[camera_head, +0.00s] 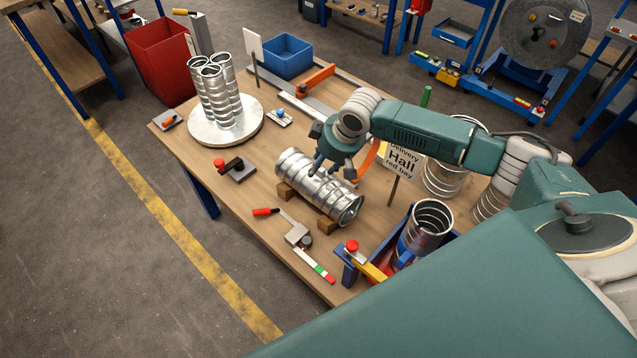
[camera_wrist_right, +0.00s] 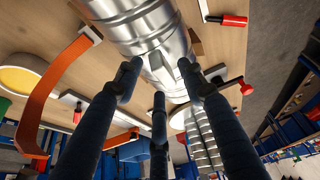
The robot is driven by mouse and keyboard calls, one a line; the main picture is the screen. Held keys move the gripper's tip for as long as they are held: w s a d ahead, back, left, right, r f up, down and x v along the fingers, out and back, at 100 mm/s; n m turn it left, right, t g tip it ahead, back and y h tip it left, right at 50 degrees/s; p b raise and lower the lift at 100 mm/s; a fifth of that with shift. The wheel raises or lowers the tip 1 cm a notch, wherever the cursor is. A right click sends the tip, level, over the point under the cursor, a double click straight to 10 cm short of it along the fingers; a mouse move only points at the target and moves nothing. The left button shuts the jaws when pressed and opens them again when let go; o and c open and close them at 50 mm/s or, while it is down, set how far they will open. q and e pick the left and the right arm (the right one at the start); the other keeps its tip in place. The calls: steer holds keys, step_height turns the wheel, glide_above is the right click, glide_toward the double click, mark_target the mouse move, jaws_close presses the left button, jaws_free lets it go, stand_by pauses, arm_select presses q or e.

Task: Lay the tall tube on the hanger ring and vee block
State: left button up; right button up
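A silver spiral tube (camera_head: 318,188) lies on its side across wooden blocks (camera_head: 326,226) in the middle of the table. I cannot tell whether this is the tall tube. My right gripper (camera_head: 335,172) is just above its far side, fingers spread and pointing down. In the right wrist view, the gripper (camera_wrist_right: 160,85) has its three fingers apart, with the silver tube (camera_wrist_right: 145,25) beyond the tips; contact is unclear. A curved orange band (camera_head: 370,160), possibly the hanger ring, stands behind the tube; it also shows in the wrist view (camera_wrist_right: 45,95). My left gripper is not in view.
Several upright tubes (camera_head: 218,95) stand on a round white plate (camera_head: 250,126) at the back left. A sign (camera_head: 403,162) reads "Delivery Hall red bay". Another tube (camera_head: 428,225) stands in a blue holder at the front right. Red-handled tools (camera_head: 266,212) lie along the front edge.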

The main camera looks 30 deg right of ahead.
jaws_close()
steer(key=shift+r, duration=0.1)
steer(key=shift+w+r, duration=0.1)
